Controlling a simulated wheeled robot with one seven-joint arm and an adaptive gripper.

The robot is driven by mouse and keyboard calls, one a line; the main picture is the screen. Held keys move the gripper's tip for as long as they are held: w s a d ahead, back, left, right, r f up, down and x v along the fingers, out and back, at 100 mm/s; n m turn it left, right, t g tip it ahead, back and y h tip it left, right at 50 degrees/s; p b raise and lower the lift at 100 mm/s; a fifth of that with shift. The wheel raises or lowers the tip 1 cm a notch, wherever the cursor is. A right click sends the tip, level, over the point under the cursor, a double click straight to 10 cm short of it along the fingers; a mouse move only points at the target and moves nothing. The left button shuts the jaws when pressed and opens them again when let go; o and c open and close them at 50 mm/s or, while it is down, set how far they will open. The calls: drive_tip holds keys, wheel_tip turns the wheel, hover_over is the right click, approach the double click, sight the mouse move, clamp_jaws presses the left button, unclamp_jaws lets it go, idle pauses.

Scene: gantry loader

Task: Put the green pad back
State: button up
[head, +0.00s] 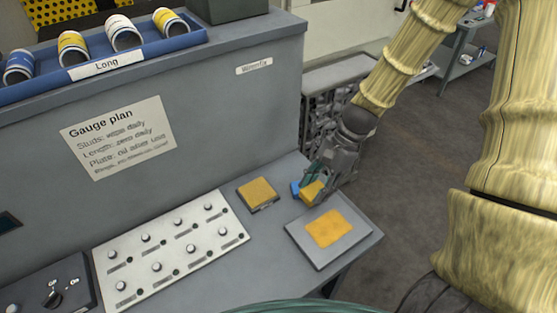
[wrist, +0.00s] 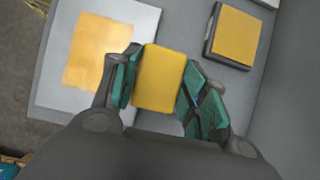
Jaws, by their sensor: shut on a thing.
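My gripper (head: 312,186) is shut on a yellow pad (wrist: 160,78), which sits between its two teal-faced fingers. The held pad (head: 313,192) also shows in the head view, near the back edge of the grey plate (head: 300,236). Whether it touches anything below cannot be told. I see no clearly green pad; the held one looks yellow. A small blue part (head: 295,189) shows beside the fingers. A dark-edged holder (head: 262,206) with a yellow-orange top (wrist: 235,36) lies left of the plate in the head view.
The grey plate carries a flat yellow-orange patch (head: 330,228), also in the wrist view (wrist: 98,50). A white panel of several knobs (head: 172,247) lies to the left. A blue tray marked Long (head: 150,58) holds several cans on the raised ledge. A Gauge plan sheet (head: 118,138) is on the wall.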

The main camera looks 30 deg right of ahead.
drive_tip(key=w+p, duration=0.1)
drive_tip(key=w, duration=0.4)
drive_tip(key=w+f+p, duration=0.1)
drive_tip(key=w, duration=0.4)
drive_tip(key=w+a+p, duration=0.1)
drive_tip(key=w+p, duration=0.1)
drive_tip(key=w, duration=0.2)
drive_tip(key=shift+w+f, duration=0.15)
drive_tip(key=shift+w, duration=0.25)
drive_tip(key=shift+w+p, duration=0.3)
drive_tip(key=shift+w, duration=0.25)
drive_tip(key=shift+s+f+p, duration=0.1)
drive_tip(key=shift+f+p, duration=0.65)
drive_tip(key=shift+f, duration=1)
drive_tip(key=shift+f, duration=0.2)
drive_tip(key=o, duration=1)
drive_tip(key=shift+r, duration=0.15)
drive_tip(key=shift+b+v, duration=1.5)
drive_tip(key=shift+v, duration=4.55)
